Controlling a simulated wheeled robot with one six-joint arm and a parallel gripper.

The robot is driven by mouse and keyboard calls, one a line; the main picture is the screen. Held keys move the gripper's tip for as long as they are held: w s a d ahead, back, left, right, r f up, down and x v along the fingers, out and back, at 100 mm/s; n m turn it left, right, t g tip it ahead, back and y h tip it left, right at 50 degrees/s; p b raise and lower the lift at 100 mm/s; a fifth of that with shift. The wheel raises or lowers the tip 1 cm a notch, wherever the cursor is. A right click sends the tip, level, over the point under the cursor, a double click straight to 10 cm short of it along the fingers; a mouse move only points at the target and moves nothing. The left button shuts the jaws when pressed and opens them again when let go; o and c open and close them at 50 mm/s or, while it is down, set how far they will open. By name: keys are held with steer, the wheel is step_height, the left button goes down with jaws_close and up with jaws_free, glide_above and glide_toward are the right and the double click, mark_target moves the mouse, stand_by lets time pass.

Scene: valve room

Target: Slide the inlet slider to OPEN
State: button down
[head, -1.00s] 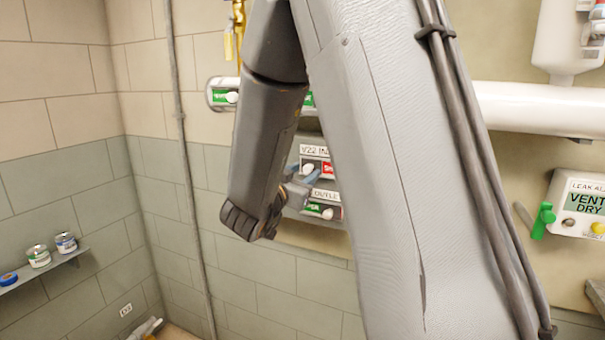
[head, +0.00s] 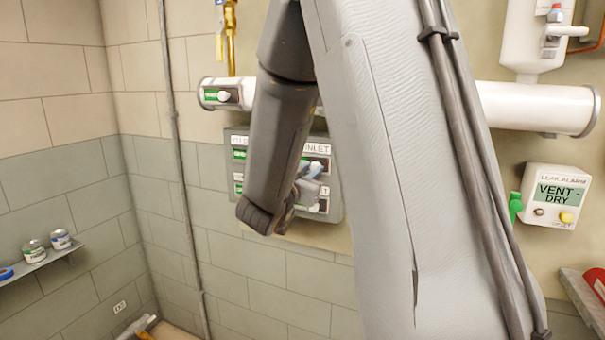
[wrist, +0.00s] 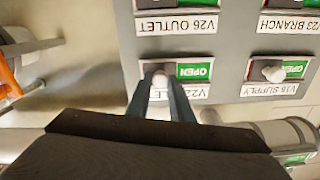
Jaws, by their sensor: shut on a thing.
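The V22 INLET slider sits in a slot on the grey valve panel (wrist: 225,92), which shows upside down in the wrist view. Its white knob (wrist: 160,78) is at the picture-left end of the slot there, and a green OPEN plate (wrist: 195,71) shows beside it. My gripper (wrist: 162,86) is shut on this knob, one finger on each side. In the head view my gripper (head: 313,172) is at the right part of the panel (head: 236,212), below the INLET label (head: 316,148); my arm hides the middle of the panel.
Near the inlet are the V18 SUPPLY slider (wrist: 272,74), the V26 OUTLET label (wrist: 176,24) and the V23 BRANCH label (wrist: 290,23). A white pipe (head: 535,108) runs above the panel. A leak alarm box (head: 553,196) is on the right wall.

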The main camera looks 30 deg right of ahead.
steer(key=c, duration=1.6)
jaws_free()
steer(key=shift+s+d, duration=0.35)
steer(key=shift+d, duration=0.1)
steer(key=shift+o, duration=0.2)
steer(key=b+v, duration=0.2)
steer(key=v, duration=0.6)
steer(key=shift+w+a, duration=0.2)
